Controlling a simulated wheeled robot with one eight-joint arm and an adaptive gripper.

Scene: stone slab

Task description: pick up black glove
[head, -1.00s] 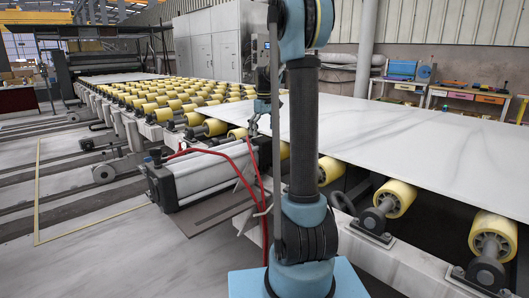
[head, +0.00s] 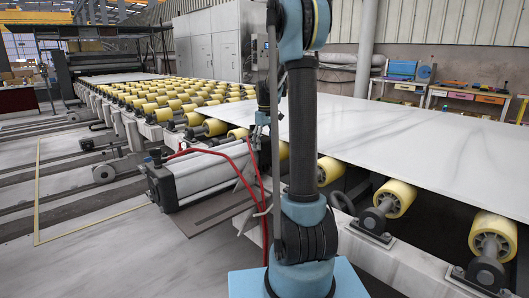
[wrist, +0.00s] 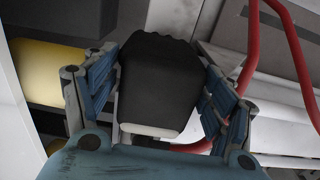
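The black glove (wrist: 160,78) shows in the wrist view as a dark, rounded shape with a pale grey cuff at its near end. My gripper (wrist: 162,88) has its two blue-padded fingers spread wide, one on each side of the glove. The glove fills most of the gap between them. Whether the pads touch it is unclear. In the head view my gripper (head: 262,116) is small and partly hidden behind my arm, near the left edge of the stone slab. I cannot make out the glove there.
The large stone slab (head: 420,140) lies on yellow rollers (head: 397,197) to the right. A grey cylinder unit (head: 195,180) with red hoses (wrist: 255,55) is close to my gripper. Grey cabinets (head: 212,50) and workbenches (head: 465,98) stand at the back.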

